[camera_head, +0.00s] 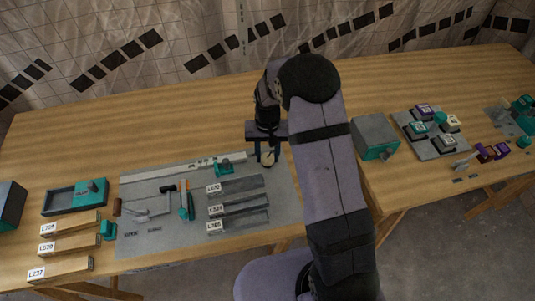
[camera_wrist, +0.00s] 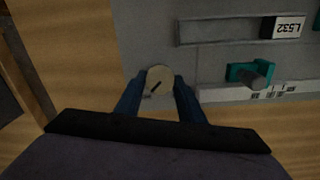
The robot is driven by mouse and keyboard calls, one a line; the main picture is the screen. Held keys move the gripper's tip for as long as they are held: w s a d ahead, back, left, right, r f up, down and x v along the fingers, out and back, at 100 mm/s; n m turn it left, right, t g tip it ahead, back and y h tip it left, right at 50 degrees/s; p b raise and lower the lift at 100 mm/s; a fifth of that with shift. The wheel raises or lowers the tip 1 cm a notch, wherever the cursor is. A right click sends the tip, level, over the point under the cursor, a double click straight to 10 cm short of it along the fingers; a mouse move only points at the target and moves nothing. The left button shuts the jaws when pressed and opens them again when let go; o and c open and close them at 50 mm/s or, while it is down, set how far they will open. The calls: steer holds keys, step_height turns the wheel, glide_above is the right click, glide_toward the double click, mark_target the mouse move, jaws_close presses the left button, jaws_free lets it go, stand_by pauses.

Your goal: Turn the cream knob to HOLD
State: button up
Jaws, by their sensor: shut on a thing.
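The cream knob (camera_wrist: 158,78) is a round disc with a dark pointer line, on the grey panel (camera_wrist: 150,30). In the wrist view its pointer runs diagonally, from upper right to lower left. My gripper (camera_wrist: 158,92) is shut on the knob, with one blue finger on each side of it. In the head view the knob (camera_head: 268,158) shows just below my gripper (camera_head: 263,155), near the panel's right part. I cannot read a HOLD mark by the knob in either view.
A teal slider (camera_wrist: 250,72) on a pale scale stands beside the knob. Grey slots with white labels, one reading L532 (camera_wrist: 288,26), lie close by. A grey and teal box (camera_head: 374,138) and a button pad (camera_head: 436,133) stand to the right. The table's back is clear.

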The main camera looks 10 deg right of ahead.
mark_target(267, 157)
steer(key=o, duration=1)
steer(key=shift+r, duration=0.1)
steer(key=shift+r+b, duration=0.95)
steer(key=shift+r, duration=2.7)
